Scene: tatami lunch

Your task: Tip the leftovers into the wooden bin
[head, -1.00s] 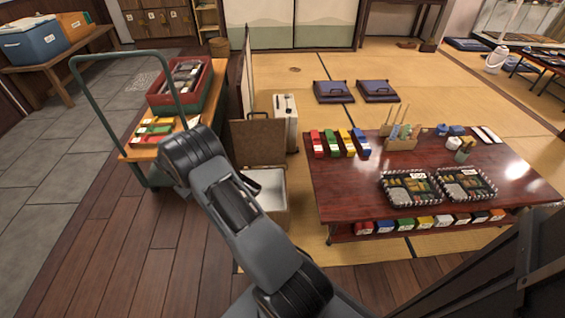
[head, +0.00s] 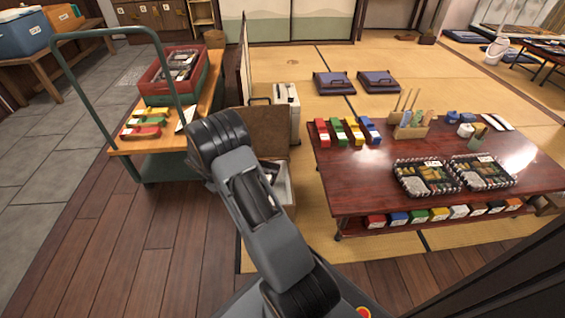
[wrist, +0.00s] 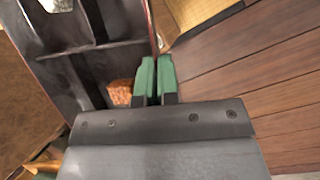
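In the wrist view my gripper (wrist: 156,80) has its green fingertips closed together on the thin wall of a dark compartmented lunch box (wrist: 85,75). The box looks tilted. A piece of orange food (wrist: 120,93) and a white lump (wrist: 56,4) lie in its compartments. In the head view my arm hides the gripper and held box. I cannot tell whether the bin is wooden.
A green-handled trolley (head: 165,165) with a red crate (head: 160,88) stands at the left. The low red table (head: 355,190) at the right bears two lunch trays (head: 425,178). Wooden floor (head: 110,240) is clear at the front left.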

